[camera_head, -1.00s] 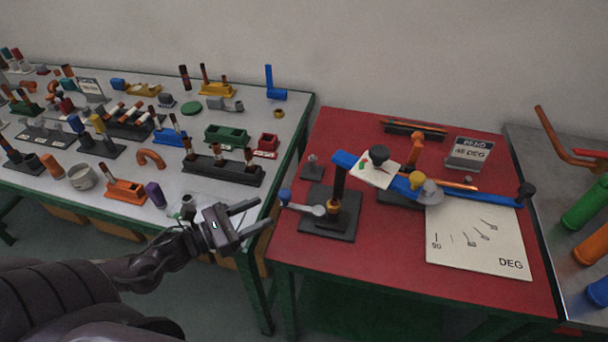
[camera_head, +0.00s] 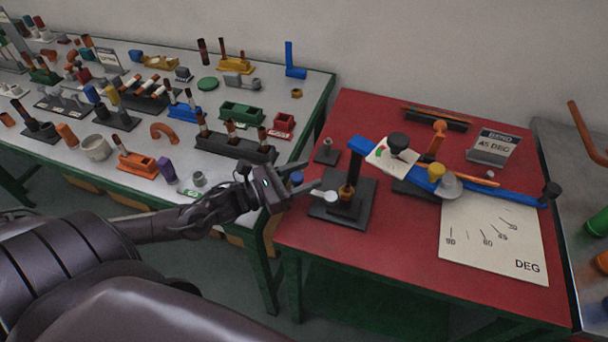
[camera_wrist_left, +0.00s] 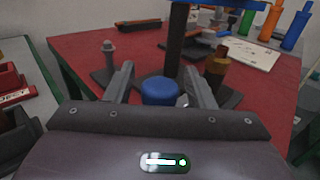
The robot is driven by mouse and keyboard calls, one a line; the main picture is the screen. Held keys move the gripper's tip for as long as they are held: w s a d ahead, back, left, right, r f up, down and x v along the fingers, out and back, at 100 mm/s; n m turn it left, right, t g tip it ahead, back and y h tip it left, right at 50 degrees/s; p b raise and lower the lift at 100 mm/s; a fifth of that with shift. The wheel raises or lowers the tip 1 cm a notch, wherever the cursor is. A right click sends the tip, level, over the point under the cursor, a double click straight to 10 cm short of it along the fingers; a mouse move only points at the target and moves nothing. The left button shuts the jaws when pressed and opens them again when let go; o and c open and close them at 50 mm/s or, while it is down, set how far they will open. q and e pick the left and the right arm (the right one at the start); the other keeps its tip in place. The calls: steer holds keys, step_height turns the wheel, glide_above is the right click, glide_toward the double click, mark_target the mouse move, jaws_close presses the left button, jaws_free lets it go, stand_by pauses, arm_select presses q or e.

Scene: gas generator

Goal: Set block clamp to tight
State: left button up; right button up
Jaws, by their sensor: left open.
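A small lever with a blue knob (camera_head: 297,178) and a grey end (camera_head: 329,197) sits low on a black base plate (camera_head: 352,228) at the left of the red table. I take it for the block clamp's handle, though no label shows. In the left wrist view the blue knob (camera_wrist_left: 160,91) lies between the open fingers (camera_wrist_left: 160,82). My right gripper is not in view.
A blue bar (camera_head: 500,192) runs right from the post over the red table (camera_head: 310,233). A white degree plate (camera_head: 490,250) and a "BEND 45 DEG" sign (camera_head: 493,148) stand there. A crowded parts table (camera_head: 325,85) is at left, with a gap between the tables.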

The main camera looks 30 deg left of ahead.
arm_select(q)
steer(key=shift+w+d, duration=0.1)
steer(key=shift+w, duration=0.05)
jaws_close()
stand_by(0.4)
